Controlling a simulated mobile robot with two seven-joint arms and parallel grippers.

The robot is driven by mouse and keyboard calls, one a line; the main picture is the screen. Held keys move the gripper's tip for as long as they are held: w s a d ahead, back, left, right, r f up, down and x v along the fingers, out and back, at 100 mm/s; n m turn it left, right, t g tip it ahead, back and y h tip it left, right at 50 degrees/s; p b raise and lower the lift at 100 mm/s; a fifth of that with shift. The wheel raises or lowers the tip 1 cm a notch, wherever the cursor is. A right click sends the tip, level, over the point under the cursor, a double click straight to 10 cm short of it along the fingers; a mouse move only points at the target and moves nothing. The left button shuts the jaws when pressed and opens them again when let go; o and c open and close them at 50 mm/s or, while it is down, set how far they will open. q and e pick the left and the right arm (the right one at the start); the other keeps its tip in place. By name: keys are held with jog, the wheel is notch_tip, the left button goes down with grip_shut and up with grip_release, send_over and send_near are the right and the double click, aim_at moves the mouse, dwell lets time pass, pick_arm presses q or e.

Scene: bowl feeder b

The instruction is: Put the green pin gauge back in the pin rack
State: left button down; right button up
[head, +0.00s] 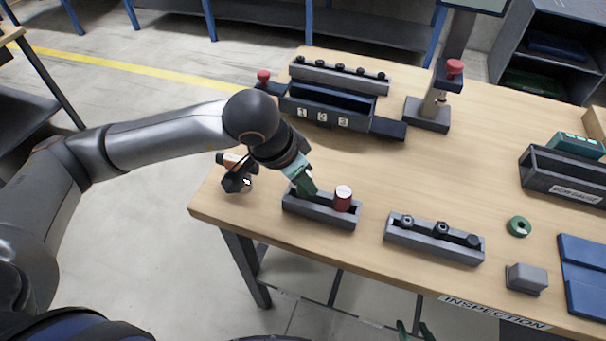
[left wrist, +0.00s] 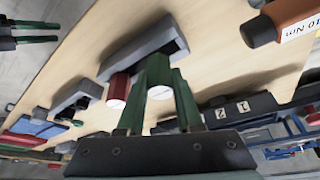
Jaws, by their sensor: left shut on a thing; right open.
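The grey pin rack (head: 318,212) lies near the table's front left edge. A red pin gauge (head: 343,199) with a pale top stands in its right part; it also shows in the left wrist view (left wrist: 118,90). My left gripper (head: 306,188) points down at the rack's left part. In the left wrist view its green fingers (left wrist: 158,108) are shut on the green pin gauge (left wrist: 158,72), whose pale end faces the camera. The pin's lower end is hidden, so I cannot tell whether it is seated. My right gripper (head: 415,330) is open and empty at the bottom edge.
An orange and black tool (head: 237,165) lies left of the rack. A holder with dark parts (head: 435,240) stands to the right, with a green ring (head: 518,227) and grey block (head: 527,279) beyond. A numbered bin (head: 325,110) and a red-knobbed stand (head: 430,112) are behind.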

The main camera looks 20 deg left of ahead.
pick_arm(q)
jog(key=shift+f, duration=0.1)
jog(key=shift+f+b, duration=0.45)
jog(key=shift+b, duration=0.5)
jog(key=c, duration=0.6)
grip_release()
jog(key=shift+r+p, duration=0.4)
jog(key=shift+p, duration=0.2)
jog(key=shift+r+p, duration=0.35)
jog(key=shift+p, duration=0.15)
jog(key=b+v, duration=0.1)
jog(key=v, duration=1)
jog(key=shift+s+a+r, duration=0.15)
jog(key=shift+r, duration=0.1)
